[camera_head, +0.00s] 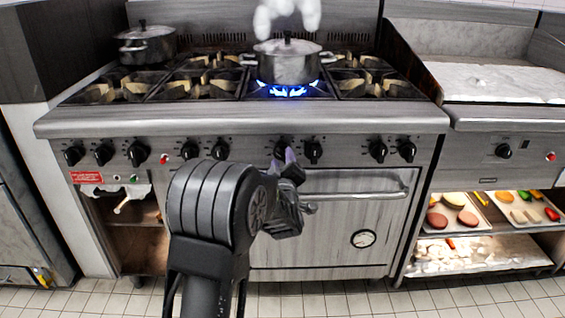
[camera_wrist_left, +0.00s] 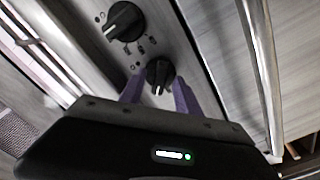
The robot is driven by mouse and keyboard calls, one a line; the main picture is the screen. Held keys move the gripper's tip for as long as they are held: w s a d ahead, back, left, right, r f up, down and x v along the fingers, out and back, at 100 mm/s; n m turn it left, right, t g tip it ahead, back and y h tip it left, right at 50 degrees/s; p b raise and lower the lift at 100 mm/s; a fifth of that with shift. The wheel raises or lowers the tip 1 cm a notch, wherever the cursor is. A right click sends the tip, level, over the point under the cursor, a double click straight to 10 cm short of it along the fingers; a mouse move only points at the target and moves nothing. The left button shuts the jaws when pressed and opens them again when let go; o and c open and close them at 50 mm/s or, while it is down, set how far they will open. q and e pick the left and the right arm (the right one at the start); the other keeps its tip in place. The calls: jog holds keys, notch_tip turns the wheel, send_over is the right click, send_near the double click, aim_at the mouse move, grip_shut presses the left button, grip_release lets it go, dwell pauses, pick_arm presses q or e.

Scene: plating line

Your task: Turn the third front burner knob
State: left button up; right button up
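A row of black burner knobs runs along the steel front of the range. The fingers of my left gripper (camera_head: 285,159) are at one knob (camera_head: 281,147) right of the middle of the row, which they partly cover. In the left wrist view the purple fingers of this gripper (camera_wrist_left: 158,84) stand on either side of a black knob (camera_wrist_left: 160,73) with a white pointer line. They look slightly apart from its sides; contact is not clear. A neighbouring knob (camera_wrist_left: 124,21) is up and left of it, outside the fingers. My right gripper is not in view.
A lidded pot (camera_head: 289,66) sits over a lit blue flame, with white puffs above it. Another pot (camera_head: 146,46) stands at the back left. Below the knobs is the oven door with its bar handle (camera_head: 350,191). A griddle (camera_head: 500,82) adjoins at right.

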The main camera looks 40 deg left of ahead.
pick_arm(q)
jog(key=shift+c, duration=0.3)
grip_shut()
dwell(0.3)
